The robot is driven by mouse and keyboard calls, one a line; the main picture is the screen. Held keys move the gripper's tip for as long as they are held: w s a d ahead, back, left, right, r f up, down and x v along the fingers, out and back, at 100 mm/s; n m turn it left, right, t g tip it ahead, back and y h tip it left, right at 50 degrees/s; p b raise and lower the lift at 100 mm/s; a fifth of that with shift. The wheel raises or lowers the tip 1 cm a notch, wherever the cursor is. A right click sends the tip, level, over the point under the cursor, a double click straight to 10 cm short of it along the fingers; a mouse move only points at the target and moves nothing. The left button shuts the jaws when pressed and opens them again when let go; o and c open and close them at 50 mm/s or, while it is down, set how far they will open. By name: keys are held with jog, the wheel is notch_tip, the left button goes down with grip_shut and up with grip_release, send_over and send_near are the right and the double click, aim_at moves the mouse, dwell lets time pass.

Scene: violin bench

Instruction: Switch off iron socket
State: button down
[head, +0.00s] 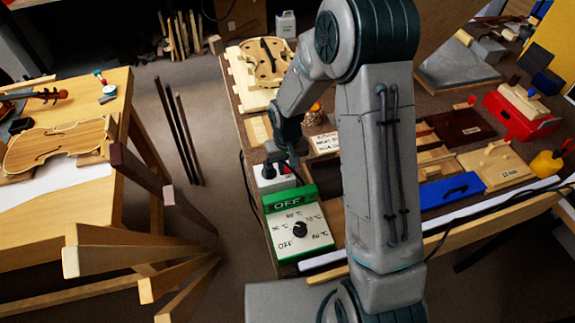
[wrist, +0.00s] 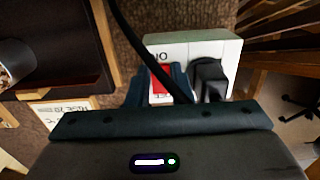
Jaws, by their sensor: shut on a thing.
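The iron socket is a white box (wrist: 208,45) in the wrist view, with a red rocker switch (wrist: 160,80) and a black plug (wrist: 211,78) seated beside it. Marks like "IO" show by the switch. My gripper (wrist: 160,88) has its dark fingers on either side of the red switch, shut on it. The fingers partly hide the switch, and I cannot tell which way it is tipped. In the head view the white socket box (head: 266,179) stands on the bench behind the green controller, with my gripper (head: 285,165) over it.
The green and white controller (head: 290,243) has a black dial and a display reading "OFF". A black cable (wrist: 130,32) passes close to my gripper. A violin body (head: 265,62) lies farther back. A blue box (head: 452,190) and wooden trays are to the right.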

jog(key=shift+w+r+g+p, duration=0.2)
jog(key=shift+r+g+p, duration=0.05)
jog(key=shift+g+p, duration=0.3)
jog(key=shift+w+a+g+h+p, duration=0.1)
jog(key=shift+w+g+h+p, duration=0.2)
jog(key=shift+g+p, duration=0.45)
jog(key=c, duration=1.6)
grip_release()
jog(key=shift+f, duration=0.1)
jog(key=shift+o, duration=0.2)
jog(key=b+v, duration=0.1)
jog(key=v, duration=1.2)
jog(key=shift+w+r+b, duration=0.25)
jog(key=shift+r+b, duration=0.15)
